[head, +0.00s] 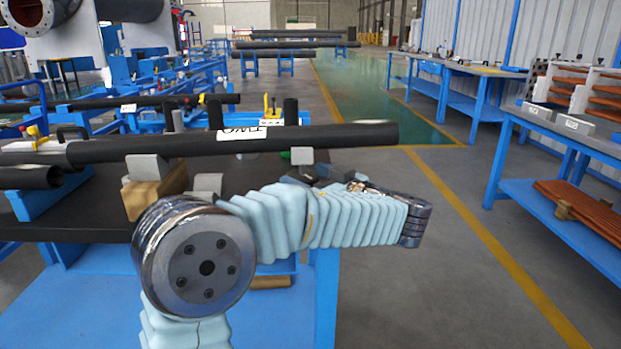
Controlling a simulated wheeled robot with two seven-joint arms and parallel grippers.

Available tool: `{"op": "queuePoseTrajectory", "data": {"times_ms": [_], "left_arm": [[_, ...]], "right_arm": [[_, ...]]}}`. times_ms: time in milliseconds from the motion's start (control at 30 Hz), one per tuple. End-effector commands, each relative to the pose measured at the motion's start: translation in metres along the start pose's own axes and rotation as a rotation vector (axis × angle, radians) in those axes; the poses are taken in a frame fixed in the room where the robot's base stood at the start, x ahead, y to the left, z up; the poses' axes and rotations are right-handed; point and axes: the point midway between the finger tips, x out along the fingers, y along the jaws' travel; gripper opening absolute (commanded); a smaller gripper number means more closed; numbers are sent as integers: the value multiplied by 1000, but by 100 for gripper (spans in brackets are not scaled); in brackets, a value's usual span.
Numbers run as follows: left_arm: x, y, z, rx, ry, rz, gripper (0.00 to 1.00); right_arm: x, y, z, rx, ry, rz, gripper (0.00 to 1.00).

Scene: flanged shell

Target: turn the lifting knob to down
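No part is clearly readable as the lifting knob. A small yellow upright piece with a red part (270,107) stands behind the long dark pipe (340,137), and a similar yellow piece (34,133) is at the far left; I cannot tell if either is the knob. My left arm, in a pale blue sleeve, crosses the middle front. A dark part that seems to be my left gripper (322,173) is just below the pipe, behind the arm. Its fingers are not distinct, and I cannot tell whether it touches anything. My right gripper is not in view.
The pipe rests on grey blocks above a dark-topped blue bench (90,217). A large flanged shell (84,10) is at the upper left. Blue tables (550,135) with parts stand on the right. The grey floor between, with yellow lines, is clear.

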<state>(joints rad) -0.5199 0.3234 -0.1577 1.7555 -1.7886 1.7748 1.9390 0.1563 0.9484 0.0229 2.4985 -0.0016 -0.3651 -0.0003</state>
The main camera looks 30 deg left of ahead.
Motion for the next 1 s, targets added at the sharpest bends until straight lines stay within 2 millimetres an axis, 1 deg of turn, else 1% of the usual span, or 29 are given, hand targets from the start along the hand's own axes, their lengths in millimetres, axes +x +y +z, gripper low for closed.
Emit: {"op": "queuePoseTrajectory", "data": {"times_ms": [33,300,467,667,867,1000], "left_arm": [[0,0,0,0,0,0,82],[0,0,0,0,0,0,41],[0,0,0,0,0,-7,41],[0,2,2,-1,0,-64,41],[-1,6,2,-1,1,-192,41],[0,9,0,-1,3,-316,41]], "right_arm": [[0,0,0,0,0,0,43],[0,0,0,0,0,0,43],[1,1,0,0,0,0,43],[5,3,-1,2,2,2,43],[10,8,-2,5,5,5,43],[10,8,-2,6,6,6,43]]}}
